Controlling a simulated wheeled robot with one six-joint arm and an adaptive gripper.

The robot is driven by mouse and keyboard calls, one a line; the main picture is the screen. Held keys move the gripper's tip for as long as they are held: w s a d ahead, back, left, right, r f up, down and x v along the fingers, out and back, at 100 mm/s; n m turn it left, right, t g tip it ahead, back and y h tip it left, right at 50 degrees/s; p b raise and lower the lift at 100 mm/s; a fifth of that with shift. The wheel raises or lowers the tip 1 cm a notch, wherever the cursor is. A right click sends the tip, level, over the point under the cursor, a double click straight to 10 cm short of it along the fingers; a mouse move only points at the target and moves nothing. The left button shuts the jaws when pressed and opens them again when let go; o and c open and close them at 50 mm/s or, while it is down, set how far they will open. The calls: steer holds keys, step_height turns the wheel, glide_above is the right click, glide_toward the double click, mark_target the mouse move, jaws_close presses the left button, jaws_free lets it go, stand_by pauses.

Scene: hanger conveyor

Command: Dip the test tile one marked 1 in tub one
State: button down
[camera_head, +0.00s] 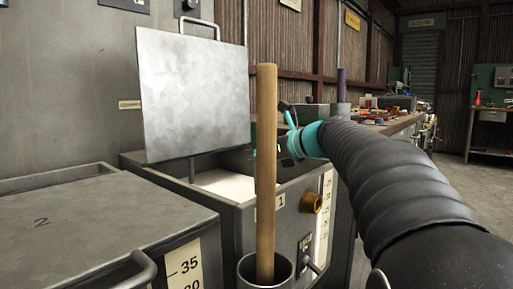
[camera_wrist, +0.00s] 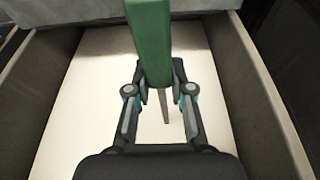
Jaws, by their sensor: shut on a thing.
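Tub one, the grey tub (camera_head: 245,215) marked 1, stands open in the head view with pale liquid (camera_head: 222,184) inside. My gripper (camera_head: 292,140) is over the tub's far right part. In the wrist view my gripper (camera_wrist: 161,95) is shut on a long green piece (camera_wrist: 152,40), taken as the test tile. A thin grey strip (camera_wrist: 165,106) shows below its end. The pale liquid fills the view beneath, between the tub walls. No number shows on the green piece. Whether it touches the liquid cannot be told.
The metal lid (camera_head: 190,95) stands raised at the tub's back left. A wooden stick (camera_head: 266,160) stands upright in a grey cup (camera_head: 265,272) in front. A closed tub marked 2 (camera_head: 90,235) is at left. A cluttered bench (camera_head: 390,125) lies behind my arm.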

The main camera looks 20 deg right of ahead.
steer(key=shift+f, duration=0.35)
steer(key=shift+p, duration=0.3)
stand_by(0.4)
stand_by(2.1)
step_height(320, 180, up, 14)
steer(key=p, duration=1.4)
steer(key=shift+r, duration=1.05)
stand_by(1.8)
